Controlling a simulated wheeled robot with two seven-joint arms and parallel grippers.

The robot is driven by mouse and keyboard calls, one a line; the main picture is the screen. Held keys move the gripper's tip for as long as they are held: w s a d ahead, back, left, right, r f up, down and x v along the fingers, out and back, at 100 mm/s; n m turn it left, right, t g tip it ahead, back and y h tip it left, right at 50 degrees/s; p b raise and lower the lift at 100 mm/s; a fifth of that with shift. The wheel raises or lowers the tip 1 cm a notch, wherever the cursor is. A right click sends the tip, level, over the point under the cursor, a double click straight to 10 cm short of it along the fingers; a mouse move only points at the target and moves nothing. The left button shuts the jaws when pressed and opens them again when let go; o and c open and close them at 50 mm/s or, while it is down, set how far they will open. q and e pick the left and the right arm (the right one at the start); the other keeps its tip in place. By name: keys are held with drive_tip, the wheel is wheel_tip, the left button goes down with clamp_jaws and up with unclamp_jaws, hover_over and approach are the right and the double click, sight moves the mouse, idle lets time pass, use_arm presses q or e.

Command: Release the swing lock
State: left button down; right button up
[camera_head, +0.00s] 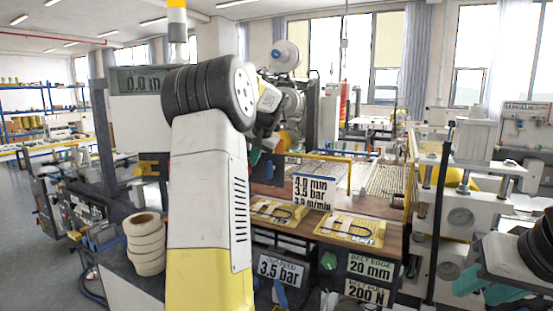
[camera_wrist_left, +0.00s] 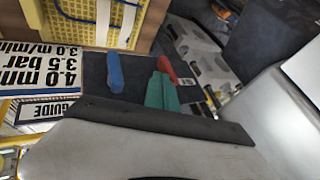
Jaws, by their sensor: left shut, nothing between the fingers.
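My left gripper's green fingertips (camera_wrist_left: 162,90) are shut and empty in the left wrist view. A red handle-like part (camera_wrist_left: 166,68) shows just beyond them; I cannot tell whether they touch. A blue handle-like part (camera_wrist_left: 115,73) lies to their left. I cannot tell for sure which part is the swing lock. In the head view my left arm covers much of the machine, and only a bit of the left gripper's green (camera_head: 254,157) shows beside it. My right gripper (camera_head: 488,282) is at the lower right edge, away from the bench, partly cut off.
A wooden bench (camera_head: 295,226) carries yellow trays (camera_head: 350,229) and a settings sign (camera_head: 314,190). A stack of rolls (camera_head: 145,243) stands left of my left arm. A dark post (camera_head: 437,210) and a press (camera_head: 470,160) stand at the right.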

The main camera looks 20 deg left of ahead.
use_arm(q)
drive_tip(key=shift+a+r, duration=0.35)
drive_tip(key=shift+a, duration=0.05)
idle(0.4)
drive_tip(key=shift+w+a+r, duration=0.1)
drive_tip(key=shift+a, duration=0.95)
drive_tip(key=shift+w+a+r, duration=0.1)
drive_tip(key=shift+a, duration=0.9)
drive_tip(key=shift+a+f, duration=0.1)
drive_tip(key=shift+a, duration=0.05)
drive_tip(key=v, duration=0.8)
drive_tip(key=shift+f, duration=0.1)
